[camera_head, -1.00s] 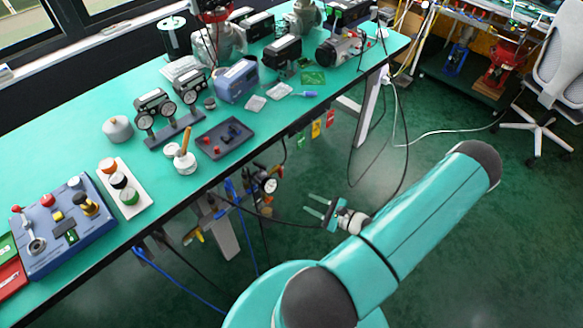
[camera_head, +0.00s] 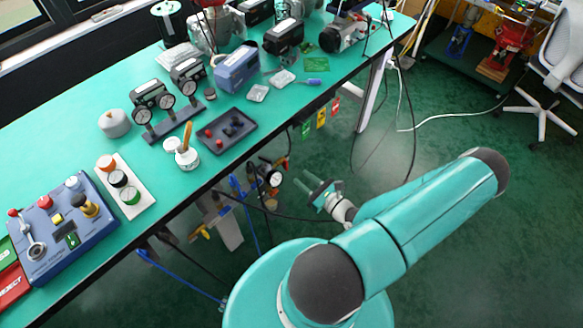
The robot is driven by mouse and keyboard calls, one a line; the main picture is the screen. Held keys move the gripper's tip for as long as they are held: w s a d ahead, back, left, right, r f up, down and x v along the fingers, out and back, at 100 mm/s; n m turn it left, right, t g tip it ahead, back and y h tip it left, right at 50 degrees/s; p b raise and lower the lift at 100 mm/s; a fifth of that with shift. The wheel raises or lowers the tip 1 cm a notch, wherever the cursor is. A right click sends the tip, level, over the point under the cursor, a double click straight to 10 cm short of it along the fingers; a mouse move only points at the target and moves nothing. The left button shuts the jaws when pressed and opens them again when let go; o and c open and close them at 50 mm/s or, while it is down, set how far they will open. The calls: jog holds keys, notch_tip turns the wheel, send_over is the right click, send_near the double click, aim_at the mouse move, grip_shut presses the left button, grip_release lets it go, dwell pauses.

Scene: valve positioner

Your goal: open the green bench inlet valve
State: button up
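I cannot tell for sure which part is the green bench inlet valve. A small yellow-handled fitting (camera_head: 201,232) shows under the bench edge, near blue tubing. A dark fitting with a round gauge (camera_head: 274,179) hangs below the edge further right. A blue panel (camera_head: 45,262) on the bench top carries a silver lever (camera_head: 36,249), coloured knobs and a small green element (camera_head: 72,240). My gripper (camera_head: 303,178) is off the bench's front side, to the right of the gauge and apart from it. Its two fingers look parted, with nothing between them.
The green bench top (camera_head: 75,135) holds gauges (camera_head: 150,97), a dark tray (camera_head: 243,143) and several instruments. Coloured tags (camera_head: 321,117) hang from its edge. Hoses and cables hang beneath. A chair (camera_head: 566,55) stands at the far right. Open floor (camera_head: 455,130) lies right of the bench.

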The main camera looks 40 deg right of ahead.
aim_at(287, 166)
jog(key=w, duration=0.6)
jog(key=shift+w, duration=0.3)
grip_shut()
